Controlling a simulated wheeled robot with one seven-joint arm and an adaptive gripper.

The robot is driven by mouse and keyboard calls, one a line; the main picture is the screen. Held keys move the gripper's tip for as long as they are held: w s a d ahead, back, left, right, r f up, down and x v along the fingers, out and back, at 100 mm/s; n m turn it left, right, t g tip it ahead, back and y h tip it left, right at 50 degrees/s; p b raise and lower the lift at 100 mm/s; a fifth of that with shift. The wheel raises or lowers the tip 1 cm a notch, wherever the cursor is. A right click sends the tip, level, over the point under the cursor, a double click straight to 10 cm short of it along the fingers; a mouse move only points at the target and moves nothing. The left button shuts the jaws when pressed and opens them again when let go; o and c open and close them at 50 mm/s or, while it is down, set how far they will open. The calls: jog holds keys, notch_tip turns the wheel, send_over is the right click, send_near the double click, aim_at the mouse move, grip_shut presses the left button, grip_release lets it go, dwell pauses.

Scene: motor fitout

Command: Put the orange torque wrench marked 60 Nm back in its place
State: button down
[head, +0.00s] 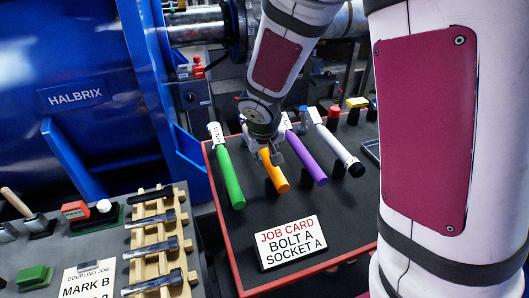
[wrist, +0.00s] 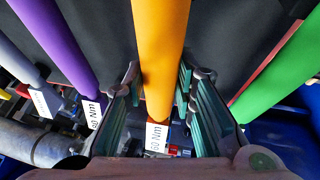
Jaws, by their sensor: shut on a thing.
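The orange torque wrench (head: 275,176) is in my gripper (head: 266,150), between the green wrench (head: 230,178) and the purple wrench (head: 307,160) on the red-edged black bench. In the wrist view the orange wrench (wrist: 160,45) runs between the two fingers (wrist: 158,98). Its white tag (wrist: 157,137) appears to read 60 Nm. A white wrench (head: 335,148) lies to the right of the purple one. Dark supports (head: 272,188) show under the handles. My gripper hides the orange wrench's far end in the head view, and I cannot tell whether it touches its supports.
A job card reading BOLT A, SOCKET A (head: 290,243) stands in front of the wrenches. Coloured-top pieces (head: 357,103) stand behind at the right. At left, another bench holds a wooden rack (head: 157,240) and a MARK B card (head: 88,280). A blue machine (head: 80,95) stands behind.

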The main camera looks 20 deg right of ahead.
jog(key=shift+f+b, duration=0.6)
jog(key=shift+b, duration=0.2)
jog(key=c, duration=1.2)
grip_release()
jog(key=shift+c, duration=0.2)
jog(key=v, duration=1.2)
